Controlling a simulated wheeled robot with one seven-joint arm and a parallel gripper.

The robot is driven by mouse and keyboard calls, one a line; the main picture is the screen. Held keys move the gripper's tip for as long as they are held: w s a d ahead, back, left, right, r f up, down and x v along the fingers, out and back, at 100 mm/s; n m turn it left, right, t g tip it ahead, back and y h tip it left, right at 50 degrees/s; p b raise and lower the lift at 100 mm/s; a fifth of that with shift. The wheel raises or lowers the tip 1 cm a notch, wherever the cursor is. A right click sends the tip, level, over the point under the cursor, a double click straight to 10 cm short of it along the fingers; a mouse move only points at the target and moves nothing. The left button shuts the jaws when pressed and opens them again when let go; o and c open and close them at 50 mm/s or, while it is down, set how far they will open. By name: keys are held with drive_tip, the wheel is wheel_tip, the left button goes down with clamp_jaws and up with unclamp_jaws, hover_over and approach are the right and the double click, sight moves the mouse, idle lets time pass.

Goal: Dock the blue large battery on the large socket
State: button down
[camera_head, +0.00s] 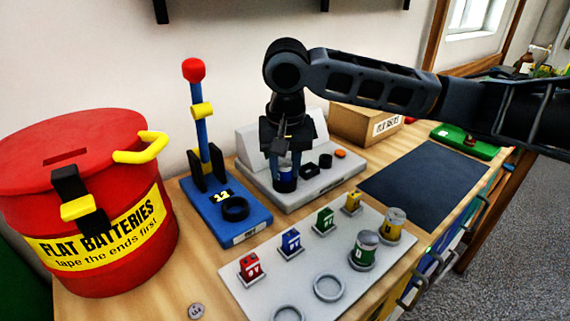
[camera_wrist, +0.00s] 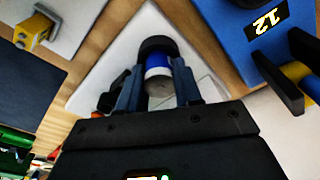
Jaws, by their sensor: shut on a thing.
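My gripper (camera_head: 287,160) points down over the grey docking station and is shut on the blue battery (camera_head: 286,182). The battery is upright, with a blue side and a pale end, and also shows in the wrist view (camera_wrist: 158,76) between the two fingers (camera_wrist: 155,88). It stands at the left end of the row of black round sockets on the station (camera_head: 305,195). In the wrist view a black socket ring (camera_wrist: 155,44) lies at the battery's far end. I cannot tell whether the battery is fully seated. Smaller black sockets (camera_head: 307,170) stand just to its right.
A blue tester (camera_head: 238,228) with a red-knobbed lever stands left of the station. A red flat-battery bin (camera_head: 90,175) is further left. A pale tray (camera_head: 290,265) with several batteries is in front. A dark mat (camera_head: 408,180) lies clear at right.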

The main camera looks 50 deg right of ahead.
sight(285, 166)
drive_tip(key=shift+s+f, duration=0.15)
drive_tip(key=shift+f, duration=0.5)
drive_tip(key=c, duration=0.8)
unclamp_jaws()
drive_tip(key=shift+f, duration=0.15)
drive_tip(key=shift+o, duration=0.2)
drive_tip(key=shift+d+r, duration=0.1)
drive_tip(key=shift+r, duration=0.35)
wheel_tip(285, 166, up, 13)
drive_tip(key=a, duration=0.1)
drive_tip(key=shift+s+a, duration=0.15)
drive_tip(key=shift+s, duration=0.2)
drive_tip(key=shift+p, duration=0.3)
